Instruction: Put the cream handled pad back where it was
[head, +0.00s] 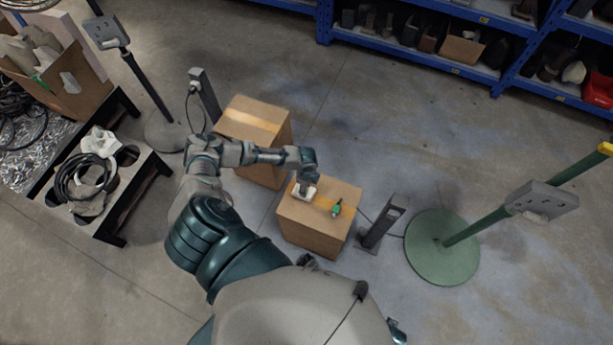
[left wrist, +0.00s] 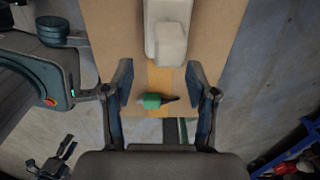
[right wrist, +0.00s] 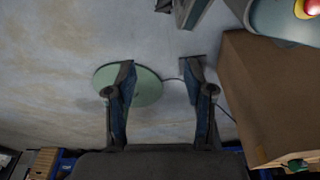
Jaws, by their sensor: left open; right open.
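The cream handled pad (head: 304,191) lies on top of the small cardboard box (head: 318,219) in front of me. My left gripper (head: 307,180) is over it, partly covering it. In the left wrist view the pad (left wrist: 164,14) and its raised handle block (left wrist: 171,45) lie just beyond my left fingertips (left wrist: 158,68). These are open, with nothing between them that I can see held. My right gripper (right wrist: 158,68) is open and empty in the right wrist view, beside the cardboard box (right wrist: 265,95).
A green-and-black item (head: 336,209) lies on the same box. A taller box (head: 250,125) stands behind it. A dark post (head: 383,222) and a green round stand base (head: 442,247) are to the right. A black table with cables (head: 108,195) is at left.

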